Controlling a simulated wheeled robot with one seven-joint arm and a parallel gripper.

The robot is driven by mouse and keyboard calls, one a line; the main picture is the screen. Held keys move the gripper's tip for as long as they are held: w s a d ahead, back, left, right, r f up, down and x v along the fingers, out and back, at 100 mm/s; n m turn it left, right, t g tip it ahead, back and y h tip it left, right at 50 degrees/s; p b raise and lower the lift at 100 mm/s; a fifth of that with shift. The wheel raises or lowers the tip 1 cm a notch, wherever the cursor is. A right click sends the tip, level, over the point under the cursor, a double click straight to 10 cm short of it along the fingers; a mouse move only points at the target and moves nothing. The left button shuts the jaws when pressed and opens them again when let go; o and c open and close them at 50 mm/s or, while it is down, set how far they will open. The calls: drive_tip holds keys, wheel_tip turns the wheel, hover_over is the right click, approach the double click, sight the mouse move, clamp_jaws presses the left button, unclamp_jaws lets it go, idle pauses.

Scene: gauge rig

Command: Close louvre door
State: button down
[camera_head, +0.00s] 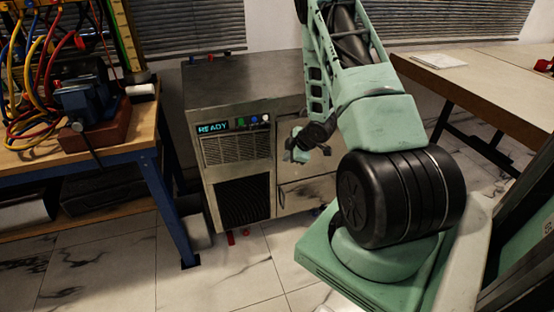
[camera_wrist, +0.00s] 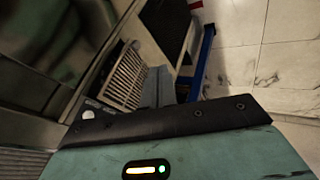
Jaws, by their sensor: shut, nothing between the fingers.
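The grey metal cabinet (camera_head: 230,80) stands against the back wall with a lit READY display on its front. A pale slatted louvre panel (camera_head: 236,148) sits below the display, with a dark ribbed panel (camera_head: 243,201) under it. The slats also show in the wrist view (camera_wrist: 126,78). My gripper (camera_head: 299,150) is shut and empty, in front of the cabinet's right-hand part, apart from the louvre in the picture. Its fingertips are hard to make out in the wrist view.
A blue-framed workbench (camera_head: 150,165) with a blue vice (camera_head: 88,103) and coloured cables stands left of the cabinet. Another table (camera_head: 500,85) stands at the right. Small red pieces lie on the floor by the cabinet's base. The tiled floor in front is mostly clear.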

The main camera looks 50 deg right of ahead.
drive_tip(key=w+d+f, duration=0.3)
drive_tip(key=w+f, duration=0.5)
drive_tip(key=shift+w+f, duration=0.15)
drive_tip(key=shift+w, duration=0.25)
